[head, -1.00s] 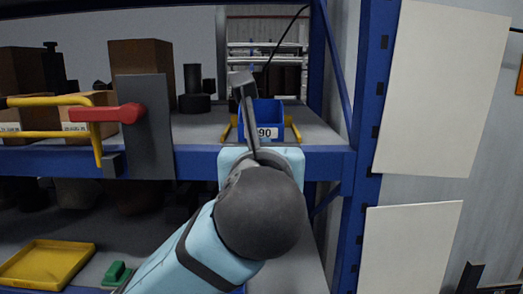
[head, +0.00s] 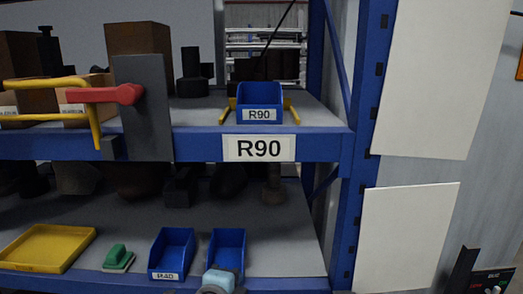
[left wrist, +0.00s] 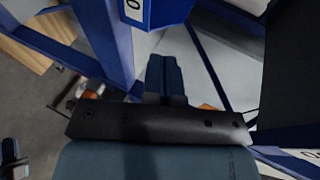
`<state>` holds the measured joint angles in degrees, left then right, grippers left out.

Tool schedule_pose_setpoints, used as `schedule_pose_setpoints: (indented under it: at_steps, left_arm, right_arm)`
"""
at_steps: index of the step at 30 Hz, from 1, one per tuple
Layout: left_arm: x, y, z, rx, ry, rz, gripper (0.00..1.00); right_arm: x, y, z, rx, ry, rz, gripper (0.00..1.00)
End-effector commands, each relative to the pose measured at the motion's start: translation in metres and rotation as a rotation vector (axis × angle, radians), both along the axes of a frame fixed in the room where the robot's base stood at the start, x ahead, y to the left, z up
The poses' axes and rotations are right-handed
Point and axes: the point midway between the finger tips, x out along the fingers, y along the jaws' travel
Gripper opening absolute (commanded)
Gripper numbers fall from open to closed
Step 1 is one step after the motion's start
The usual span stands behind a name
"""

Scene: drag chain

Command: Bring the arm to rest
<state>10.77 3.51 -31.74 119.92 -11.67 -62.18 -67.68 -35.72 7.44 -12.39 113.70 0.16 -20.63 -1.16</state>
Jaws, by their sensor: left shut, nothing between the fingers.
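My left gripper (left wrist: 164,78) shows in the left wrist view, with its two dark fingers side by side, shut and empty. In the head view, only a small light-blue and dark piece of my arm (head: 220,280) shows at the bottom edge, below the lower shelf's bins. The gripper's fingers cannot be made out there. In the left wrist view, a blue surface with a white label (left wrist: 136,10) is at the top, apart from the fingers.
A blue R90 bin (head: 259,104) stands on the upper shelf above an R90 label (head: 259,148). Two blue bins (head: 172,252), a green-topped block (head: 118,257) and a yellow tray (head: 45,247) are on the lower shelf. A red handle (head: 105,94) juts out left.

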Motion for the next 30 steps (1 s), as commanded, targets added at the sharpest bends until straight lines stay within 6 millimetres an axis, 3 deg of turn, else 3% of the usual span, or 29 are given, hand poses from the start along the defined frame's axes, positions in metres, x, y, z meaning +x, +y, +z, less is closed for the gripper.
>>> schedule_pose_setpoints:
  at_steps: [1,6,12,15,18,21,30]
  left_arm:
    - [-0.010,0.010,-0.036,-0.100,0.065,0.039,0.00]
    - [-0.053,0.043,-0.133,-0.474,0.240,0.206,0.00]
    - [-0.132,0.089,-0.231,-0.879,0.411,0.450,0.00]
    - [-0.172,0.111,-0.264,-1.042,0.464,0.563,0.00]
    - [-0.204,0.128,-0.286,-1.160,0.496,0.649,0.00]
    - [-0.223,0.138,-0.297,-1.231,0.511,0.700,0.00]
    - [-0.229,0.141,-0.300,-1.260,0.515,0.720,0.00]
  right_arm:
    - [0.000,0.000,0.000,0.000,0.000,0.000,0.28]
    - [0.000,0.000,0.000,0.000,0.000,0.000,0.28]
    - [0.000,0.000,0.000,0.000,0.000,0.000,0.28]
    - [0.000,0.000,0.000,0.000,0.000,0.000,0.28]
    - [0.000,0.000,0.000,0.000,0.001,0.000,0.28]
    - [0.000,0.000,0.000,0.000,0.001,0.000,0.28]
    - [0.000,0.000,0.000,0.000,0.001,0.000,0.28]
